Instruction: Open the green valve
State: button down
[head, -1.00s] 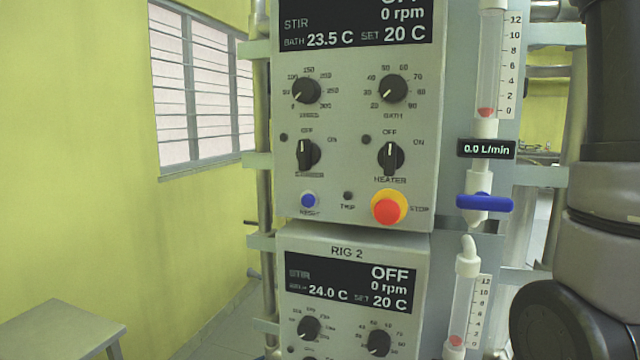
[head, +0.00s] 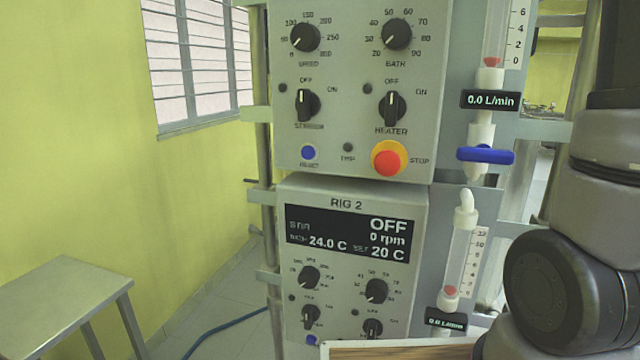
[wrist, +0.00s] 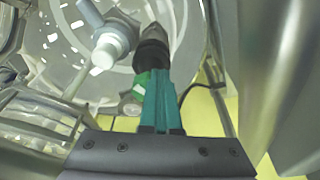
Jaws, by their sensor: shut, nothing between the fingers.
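In the wrist view, my gripper (wrist: 156,76) has its teal fingers pressed together, with nothing between them. A green part (wrist: 140,86), which looks like the green valve's handle, shows just left of the fingertips and is partly hidden behind them. I cannot tell whether the fingers touch it or which way it is turned. A dark grey fitting (wrist: 152,48) is just beyond the fingertips. The head view shows neither the green valve nor my gripper, only part of my arm at the right.
In the wrist view, a white fitting (wrist: 112,44) and clear round glass (wrist: 75,50) lie left of the fingers. The head view shows the upper control box (head: 350,120), the RIG 2 box (head: 355,195), a blue valve (head: 485,155) and a metal stool (head: 65,295).

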jog(key=shift+w+d, duration=0.2)
jog(key=shift+d, duration=0.15)
jog(key=shift+w+d, duration=0.6)
jog(key=shift+w, duration=0.05)
jog(key=shift+w+d, duration=0.1)
jog(key=shift+w, duration=0.05)
dwell(0.5)
jog(key=shift+d, duration=0.15)
jog(key=w+a+v, duration=0.1)
jog(key=v, duration=0.4)
jog(key=shift+s+d+r, duration=0.25)
jog(key=shift+d+r, duration=0.05)
jog(key=shift+r, duration=0.25)
